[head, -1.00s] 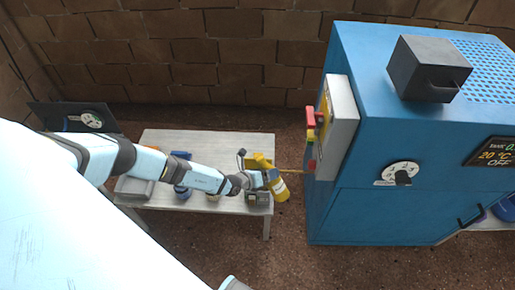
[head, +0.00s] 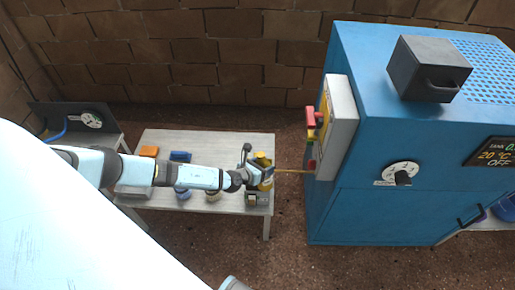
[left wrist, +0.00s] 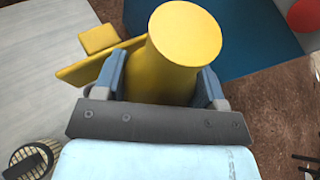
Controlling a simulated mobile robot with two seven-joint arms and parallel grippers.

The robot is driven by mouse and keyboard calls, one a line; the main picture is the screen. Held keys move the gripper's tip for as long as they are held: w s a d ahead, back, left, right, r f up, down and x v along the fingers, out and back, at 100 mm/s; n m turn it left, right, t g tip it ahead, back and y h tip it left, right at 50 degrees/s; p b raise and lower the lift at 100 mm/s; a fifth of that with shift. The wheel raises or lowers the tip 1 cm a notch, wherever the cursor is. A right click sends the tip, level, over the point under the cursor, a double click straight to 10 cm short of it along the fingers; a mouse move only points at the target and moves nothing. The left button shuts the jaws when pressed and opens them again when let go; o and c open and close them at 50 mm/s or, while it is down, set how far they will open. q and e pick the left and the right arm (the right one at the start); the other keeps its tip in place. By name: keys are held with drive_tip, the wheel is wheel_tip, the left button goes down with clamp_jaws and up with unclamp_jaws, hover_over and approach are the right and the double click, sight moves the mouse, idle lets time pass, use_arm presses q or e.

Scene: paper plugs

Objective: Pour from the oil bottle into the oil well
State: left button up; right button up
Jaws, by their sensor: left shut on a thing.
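The yellow oil bottle (head: 264,160) is in my left gripper (head: 256,178), above the right end of the grey table. In the left wrist view, the yellow bottle (left wrist: 183,60) fills the space between the two blue-grey fingers of the left gripper (left wrist: 165,85), which are shut on it. Its round yellow end faces the camera. In the head view, the gripper hides part of the bottle. I cannot make out which part is the oil well. My right gripper is not in view.
The blue machine (head: 345,215) stands right of the table (head: 215,145), across a gap. A thin tan rod (head: 291,171) sticks out from its side toward the bottle. A brick wall stands behind.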

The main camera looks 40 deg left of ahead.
sight(259, 160)
use_arm(q)
drive_tip(key=shift+a, duration=0.1)
drive_tip(key=shift+a+f+m+y, duration=0.2)
drive_tip(key=shift+a+m+y, duration=0.2)
drive_tip(key=shift+m+y, duration=0.15)
wheel_tip(259, 160, up, 4)
drive_tip(key=p, duration=0.3)
drive_tip(key=shift+r+p, duration=0.1)
drive_tip(key=shift+p, duration=0.25)
drive_tip(key=shift+w, duration=0.1)
